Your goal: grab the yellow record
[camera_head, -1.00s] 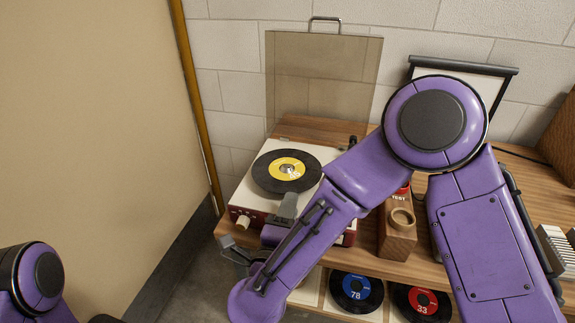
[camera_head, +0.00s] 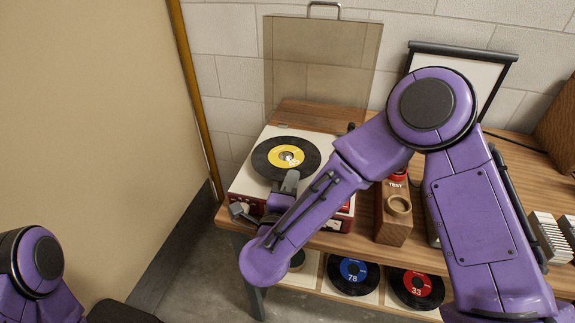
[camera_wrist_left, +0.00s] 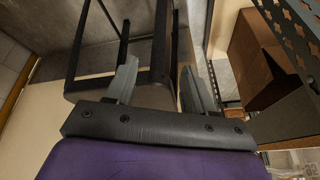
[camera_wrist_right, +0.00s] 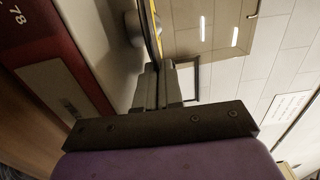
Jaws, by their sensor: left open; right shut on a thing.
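The yellow record (camera_head: 268,165), black with a yellow label, lies over the white and red record player (camera_head: 242,184) in the head view. My right gripper (camera_head: 290,181) is at the record's near edge. In the right wrist view its fingers (camera_wrist_right: 156,88) are shut on the record (camera_wrist_right: 152,35), seen nearly edge-on. I cannot tell whether the record is clear of the platter. My left gripper (camera_wrist_left: 160,88) is open and empty in the left wrist view; in the head view only part of its arm shows at the lower left.
The player's clear lid (camera_head: 318,62) stands raised behind it. A wooden box with a red TEST button (camera_head: 394,228) is right of the player. A blue-label record (camera_head: 353,288) and a red-label record (camera_head: 416,301) sit on the shelf below. A beige panel (camera_head: 90,120) fills the left.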

